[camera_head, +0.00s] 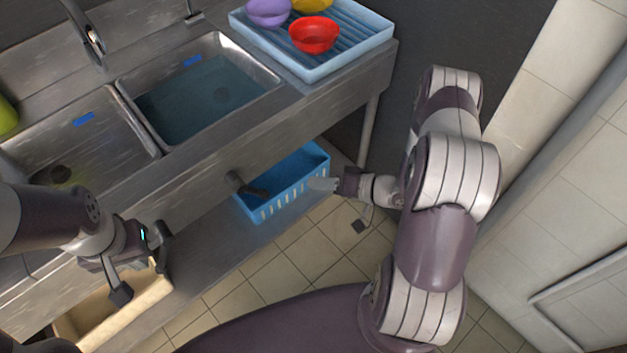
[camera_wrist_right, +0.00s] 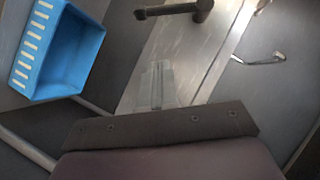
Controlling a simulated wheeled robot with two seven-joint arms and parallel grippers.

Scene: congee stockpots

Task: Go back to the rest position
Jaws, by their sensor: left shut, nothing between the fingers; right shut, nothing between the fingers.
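My left gripper (camera_head: 140,264) is at the lower left in the head view, in front of the sink counter's front edge and above a cream bin. It is shut, with nothing seen held. My right gripper (camera_head: 322,184) is near the middle of the head view, pointing left, close to the right end of the blue basket. Its pale fingers are shut and empty. They also show together in the right wrist view (camera_wrist_right: 157,85). I cannot tell whether the right gripper touches the basket.
A steel counter holds two sink basins (camera_head: 205,90). A light-blue rack (camera_head: 365,43) carries red (camera_head: 314,35), purple (camera_head: 268,11) and yellow bowls. The blue basket (camera_head: 285,198) and cream bin (camera_head: 120,320) are below the counter. A tiled wall (camera_head: 560,70) stands right.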

